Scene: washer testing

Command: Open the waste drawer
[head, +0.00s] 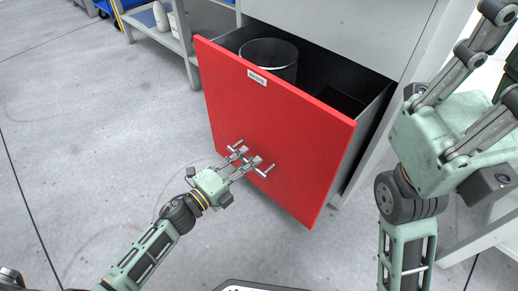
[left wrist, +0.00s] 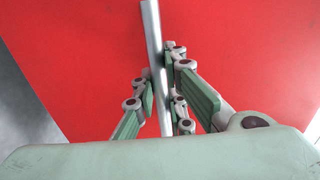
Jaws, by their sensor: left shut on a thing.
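The waste drawer (head: 270,125) has a red front with a small white label and stands pulled out from the grey cabinet; its inside shows. A metal bar handle (head: 264,170) is on the red front, and it also shows in the left wrist view (left wrist: 152,45). My left gripper (head: 244,160) is at this handle, its fingers on both sides of the bar, shut on it; the left wrist view shows the same (left wrist: 160,90). My right gripper (head: 482,75) is raised at the right, away from the drawer, its fingers partly cut off by the picture's edge.
A dark round bin (head: 270,58) stands inside the drawer. The grey cabinet (head: 345,35) is behind it. A grey shelf unit (head: 165,35) with white bottles is at the upper left. The floor (head: 90,140) left of the drawer is clear.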

